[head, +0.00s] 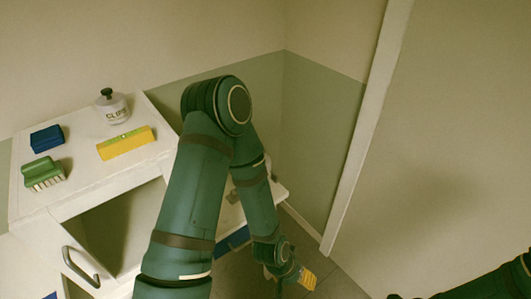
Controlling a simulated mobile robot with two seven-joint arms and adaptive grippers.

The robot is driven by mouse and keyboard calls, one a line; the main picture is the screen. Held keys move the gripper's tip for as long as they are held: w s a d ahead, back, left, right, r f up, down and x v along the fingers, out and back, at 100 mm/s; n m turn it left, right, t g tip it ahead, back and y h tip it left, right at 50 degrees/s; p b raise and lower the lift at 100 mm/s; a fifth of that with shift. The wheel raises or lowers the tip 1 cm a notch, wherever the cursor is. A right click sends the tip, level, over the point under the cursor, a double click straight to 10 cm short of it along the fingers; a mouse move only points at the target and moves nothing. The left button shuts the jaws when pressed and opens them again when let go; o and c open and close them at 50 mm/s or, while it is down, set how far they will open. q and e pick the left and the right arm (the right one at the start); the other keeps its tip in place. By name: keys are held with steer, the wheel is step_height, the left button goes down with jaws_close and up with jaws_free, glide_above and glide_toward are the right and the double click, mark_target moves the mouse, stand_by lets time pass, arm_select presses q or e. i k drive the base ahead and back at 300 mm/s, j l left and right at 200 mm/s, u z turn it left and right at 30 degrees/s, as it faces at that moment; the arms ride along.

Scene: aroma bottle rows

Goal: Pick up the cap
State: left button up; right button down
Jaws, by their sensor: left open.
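I cannot make out a separate cap in the head view. A pale jar (114,108) with lettering on its side and a dark knob (107,93) on top stands upright on the white cabinet. My left gripper (294,284) is low at the bottom edge, beyond the cabinet's right side and well apart from the jar. It is open; its fingertips are small and partly cut off. A yellow-orange striped piece (308,279) shows at the gripper; I cannot tell whether it is part of it. My right gripper is not in view; only part of that arm shows at bottom right.
The white cabinet (90,192) also carries a blue block (46,139), a green brush (42,173) and a yellow block (126,143). It has an open compartment and a metal handle (77,266). Walls meet behind; a pale door or panel (450,150) fills the right.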

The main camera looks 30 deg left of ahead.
mark_target(224, 217)
steer(key=u, duration=1.1)
